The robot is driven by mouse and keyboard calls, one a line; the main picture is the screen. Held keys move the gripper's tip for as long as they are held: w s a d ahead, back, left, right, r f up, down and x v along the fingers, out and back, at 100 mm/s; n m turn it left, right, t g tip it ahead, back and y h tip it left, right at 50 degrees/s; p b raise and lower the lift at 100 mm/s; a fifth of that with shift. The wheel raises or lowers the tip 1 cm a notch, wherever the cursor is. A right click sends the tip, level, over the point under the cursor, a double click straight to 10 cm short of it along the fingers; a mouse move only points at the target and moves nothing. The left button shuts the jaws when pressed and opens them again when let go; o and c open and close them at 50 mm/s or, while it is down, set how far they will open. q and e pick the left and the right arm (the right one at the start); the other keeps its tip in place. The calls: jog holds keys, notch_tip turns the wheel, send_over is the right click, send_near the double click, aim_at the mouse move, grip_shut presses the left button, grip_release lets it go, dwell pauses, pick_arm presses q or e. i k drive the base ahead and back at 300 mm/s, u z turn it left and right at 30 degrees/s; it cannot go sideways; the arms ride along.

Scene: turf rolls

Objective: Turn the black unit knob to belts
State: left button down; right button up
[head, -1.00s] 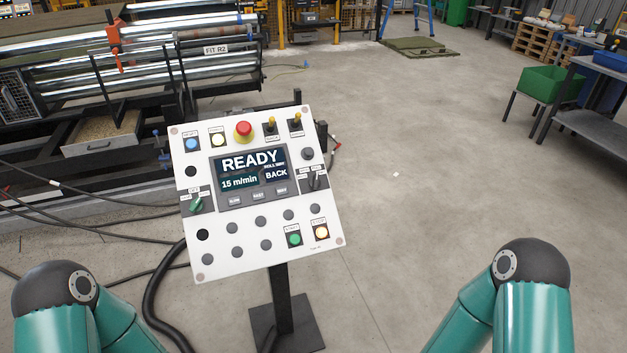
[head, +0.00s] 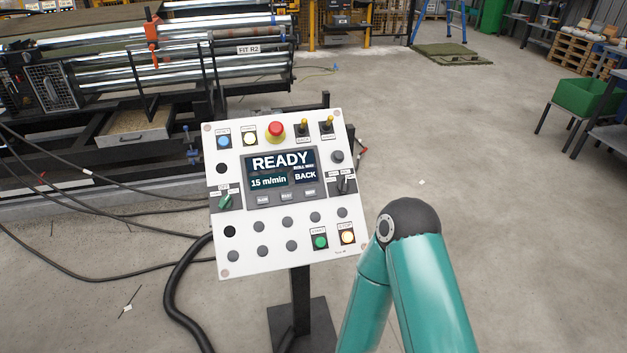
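The black unit knob (head: 343,184) is on the right side of the white control panel (head: 285,265), beside the screen. Its pointer looks near upright; its small labels are too blurred to read. A green knob (head: 226,201) sits on the panel's left side. The screen (head: 281,168) reads READY, 15 m/min and BACK. One teal arm of mine shows at lower right, its dark elbow close to the panel's lower right corner in the picture. Neither gripper is in view.
The panel stands on a black post with a floor plate (head: 303,323). A thick black cable (head: 178,285) lies at its left. A roller machine (head: 180,75) stands behind. A green bin (head: 585,97) is at right. The floor between is clear.

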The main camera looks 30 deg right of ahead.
aim_at(343, 186)
jog(key=k, duration=0.85)
jog(key=z, duration=0.4)
jog(key=i, duration=1)
jog(key=z, duration=0.1)
